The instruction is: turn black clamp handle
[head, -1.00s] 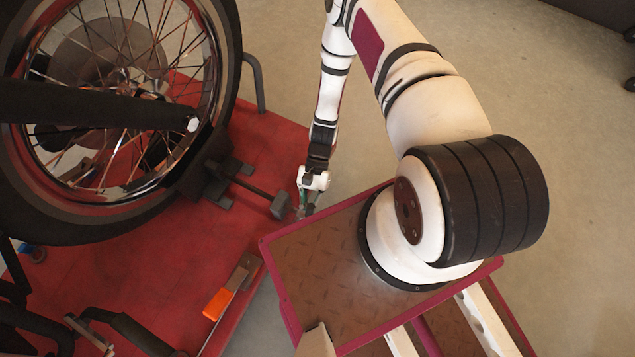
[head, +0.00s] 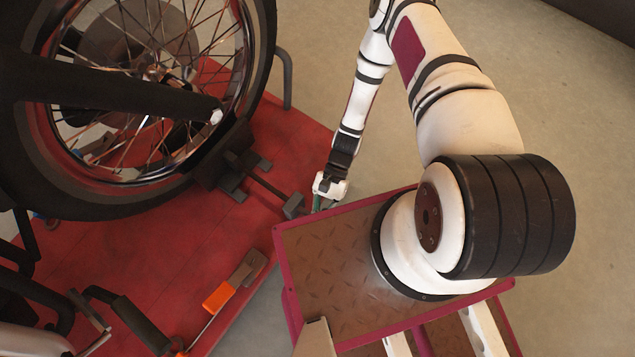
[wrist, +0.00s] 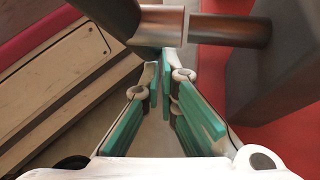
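The black clamp handle (head: 294,205) sits at the end of the wheel clamp's screw shaft, by the right edge of the red lift platform (head: 150,240). In the wrist view the clamp handle (wrist: 158,27) is a dark bar with a rounded hub, joined to a thick shaft. My gripper (head: 319,207) is just right of the handle, partly hidden in the head view. In the wrist view my gripper (wrist: 161,72) has green-padded fingers with a narrow gap between the tips. The tips point at the underside of the hub; contact cannot be told. Nothing is held.
A motorcycle wheel (head: 262,90) stands in the clamp block (head: 225,170) left of my arm. An orange-handled tool (head: 218,297) lies near the platform edge. A bent dark rail (head: 287,80) rises behind the wheel. Grey floor (head: 560,120) is open to the right.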

